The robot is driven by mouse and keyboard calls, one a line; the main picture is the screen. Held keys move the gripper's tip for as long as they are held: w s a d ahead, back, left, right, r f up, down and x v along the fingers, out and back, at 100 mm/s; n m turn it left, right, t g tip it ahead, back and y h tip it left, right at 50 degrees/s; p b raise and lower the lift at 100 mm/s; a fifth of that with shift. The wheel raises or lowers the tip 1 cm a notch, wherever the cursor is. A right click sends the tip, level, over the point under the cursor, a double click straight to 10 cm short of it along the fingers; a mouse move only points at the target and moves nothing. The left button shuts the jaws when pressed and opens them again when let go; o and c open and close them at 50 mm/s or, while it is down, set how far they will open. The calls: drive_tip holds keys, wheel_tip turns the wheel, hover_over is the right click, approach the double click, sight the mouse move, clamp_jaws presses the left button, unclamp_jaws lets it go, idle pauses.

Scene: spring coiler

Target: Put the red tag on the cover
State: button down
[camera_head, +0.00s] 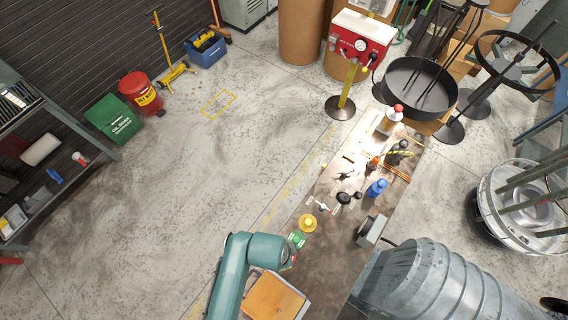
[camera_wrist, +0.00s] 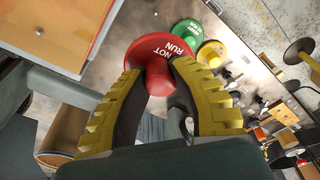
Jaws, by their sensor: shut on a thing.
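The red tag (camera_wrist: 160,50) is a round disc with white lettering reading "NOT RUN" and a stem below it. My gripper (camera_wrist: 157,75) is shut on the red tag, with a yellow-backed finger on each side of its stem. In the head view my teal arm hides most of the gripper and tag. An orange panel (camera_head: 272,297) with a pale surround lies beside my arm. It also shows at the upper left of the wrist view (camera_wrist: 58,30), with a round knob. I cannot tell whether this panel is the cover. The tag is apart from it.
A green tag (camera_head: 297,240) and a yellow tag (camera_head: 308,223) stand on the workbench (camera_head: 325,190) close to my arm. A blue bottle (camera_head: 376,188) and several small tools stand farther along. A large grey ribbed machine (camera_head: 440,285) is at the right.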

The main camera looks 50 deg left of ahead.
wheel_tip(320, 180, up, 5)
drive_tip(key=p, duration=0.5)
drive_tip(key=shift+r, duration=0.2)
drive_tip(key=shift+f, duration=0.15)
idle(1.2)
